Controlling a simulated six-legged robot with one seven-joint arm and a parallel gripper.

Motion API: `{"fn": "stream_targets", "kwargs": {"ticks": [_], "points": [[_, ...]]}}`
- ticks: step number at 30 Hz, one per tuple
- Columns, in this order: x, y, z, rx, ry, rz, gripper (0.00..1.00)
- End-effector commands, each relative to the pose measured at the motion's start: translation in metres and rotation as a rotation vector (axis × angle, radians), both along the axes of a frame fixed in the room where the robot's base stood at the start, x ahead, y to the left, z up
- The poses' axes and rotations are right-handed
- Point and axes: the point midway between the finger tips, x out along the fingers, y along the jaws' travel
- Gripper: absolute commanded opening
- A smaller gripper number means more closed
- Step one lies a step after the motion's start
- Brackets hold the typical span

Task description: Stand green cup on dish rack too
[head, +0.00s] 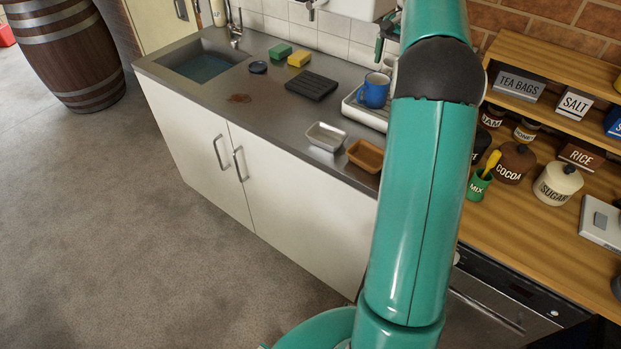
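A small green cup-like pot (479,187) marked MIX stands on the wooden counter at the right, with a yellow-handled utensil in it. It is the only clearly visible green vessel, and I cannot tell whether it is the task's green cup. The pale dish rack (351,106) is on the grey sink counter, its right part hidden behind my teal arm. A blue mug (375,90) stands on the rack. My gripper is not clearly in view; my arm runs up out of the picture. A small teal and dark part shows beside it at the top, unclear.
A metal tray (326,137) and a brown tray (366,155) sit before the rack. A black ribbed mat (311,86), sponges (299,57) and the sink (203,68) lie left. The cocoa jar (514,163) and sugar jar (558,184) crowd the right counter.

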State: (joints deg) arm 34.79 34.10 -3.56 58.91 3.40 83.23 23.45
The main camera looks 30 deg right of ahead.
Motion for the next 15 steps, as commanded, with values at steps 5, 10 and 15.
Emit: {"fn": "stream_targets", "kwargs": {"ticks": [5,10,15], "points": [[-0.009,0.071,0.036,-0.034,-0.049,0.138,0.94],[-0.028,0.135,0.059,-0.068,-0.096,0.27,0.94],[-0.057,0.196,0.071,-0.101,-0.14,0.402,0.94]]}}
